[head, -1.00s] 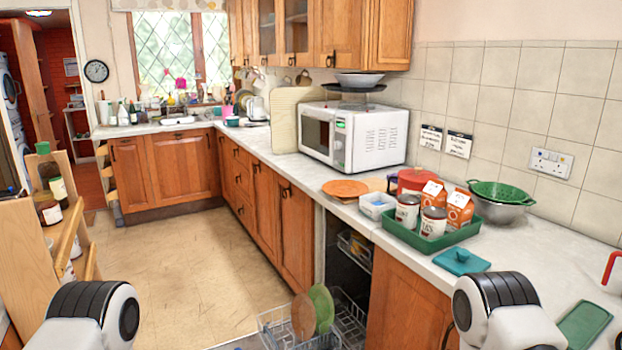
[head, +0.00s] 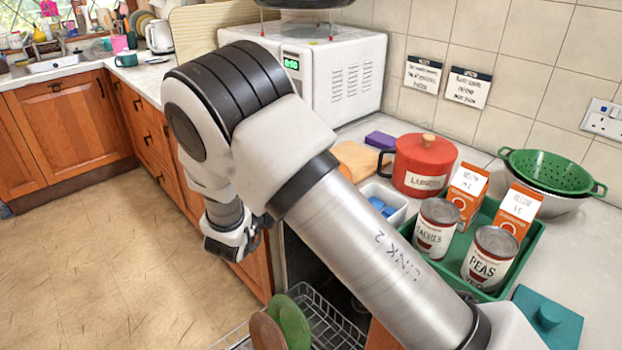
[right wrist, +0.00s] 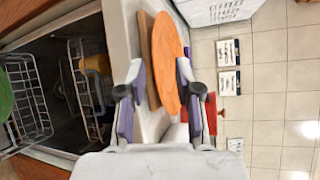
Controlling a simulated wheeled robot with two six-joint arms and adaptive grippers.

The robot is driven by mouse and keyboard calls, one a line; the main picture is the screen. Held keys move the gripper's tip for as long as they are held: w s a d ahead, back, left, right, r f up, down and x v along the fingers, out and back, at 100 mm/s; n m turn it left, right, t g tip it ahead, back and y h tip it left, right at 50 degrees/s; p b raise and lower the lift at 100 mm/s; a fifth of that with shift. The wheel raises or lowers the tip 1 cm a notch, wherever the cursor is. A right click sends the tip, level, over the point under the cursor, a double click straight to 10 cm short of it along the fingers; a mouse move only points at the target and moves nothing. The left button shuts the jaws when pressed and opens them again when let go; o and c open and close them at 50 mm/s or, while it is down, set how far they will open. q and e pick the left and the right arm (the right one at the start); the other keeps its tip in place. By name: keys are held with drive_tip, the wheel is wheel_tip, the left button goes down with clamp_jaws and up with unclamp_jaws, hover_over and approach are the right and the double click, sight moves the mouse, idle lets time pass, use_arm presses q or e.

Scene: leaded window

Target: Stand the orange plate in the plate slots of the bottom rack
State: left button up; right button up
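The orange plate (right wrist: 168,62) lies on the counter in the right wrist view, seen at a steep slant. My left gripper is out of view.
A microwave (head: 345,85) stands behind my arm. A red pot (head: 420,165), a white bin (head: 386,198) and a green tray (head: 522,262) with cans and cartons crowd the counter. An upper rack (right wrist: 85,85) is inside the dishwasher. The floor at left is clear.

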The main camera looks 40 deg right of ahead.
drive_tip(key=x, duration=0.2)
drive_tip(key=p+x, duration=0.1)
drive_tip(key=x, duration=0.3)
drive_tip(key=shift+w+d+f, duration=0.1)
drive_tip(key=shift+d+f, duration=0.2)
drive_tip(key=shift+f, duration=0.2)
drive_tip(key=shift+a, duration=0.1)
drive_tip(key=c, duration=0.3)
clamp_jaws()
wheel_tip(320, 180, up, 10)
drive_tip(key=shift+r+b, duration=0.1)
drive_tip(key=shift+b, duration=0.25)
